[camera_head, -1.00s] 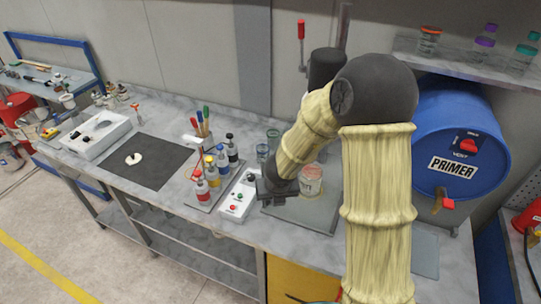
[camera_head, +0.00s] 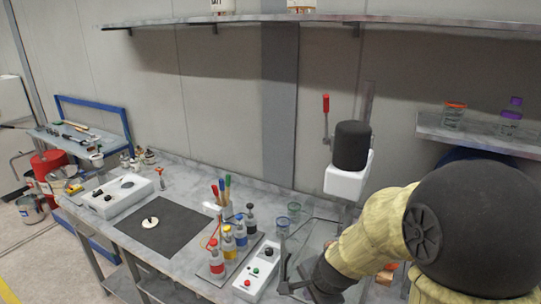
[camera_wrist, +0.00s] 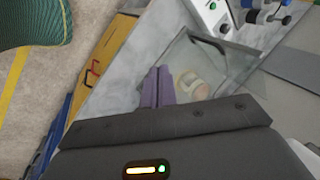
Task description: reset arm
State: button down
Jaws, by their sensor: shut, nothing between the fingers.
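My gripper (camera_wrist: 156,88) shows in the wrist view as two purple fingers side by side, shut and empty. They are in front of a clear panel (camera_wrist: 235,62) with a dark bar handle (camera_wrist: 207,38). A small jar (camera_wrist: 192,84) with a pale lid appears beside the fingertips, seen through the panel. In the head view my cream-sleeved arm (camera_head: 375,235) reaches in from the lower right, and its dark wrist (camera_head: 330,282) is low, by the clear-sided machine. The fingertips cannot be made out there.
A white-and-black mixer head (camera_head: 350,150) with a red-tipped lever stands behind my arm. A white control box (camera_head: 257,272) and several colored bottles (camera_head: 228,240) stand left of my wrist. A dark mat (camera_head: 165,232) lies farther left. A shelf (camera_head: 480,135) holds jars at right.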

jog(key=s+d+f+n+g+h+b, duration=0.1)
jog(key=s+d+n, duration=0.5)
jog(key=n, duration=0.6)
jog(key=s+b, duration=0.1)
jog(key=s, duration=0.1)
jog(key=shift+s+f+g+h, duration=0.35)
jog(key=shift+g+h, duration=0.05)
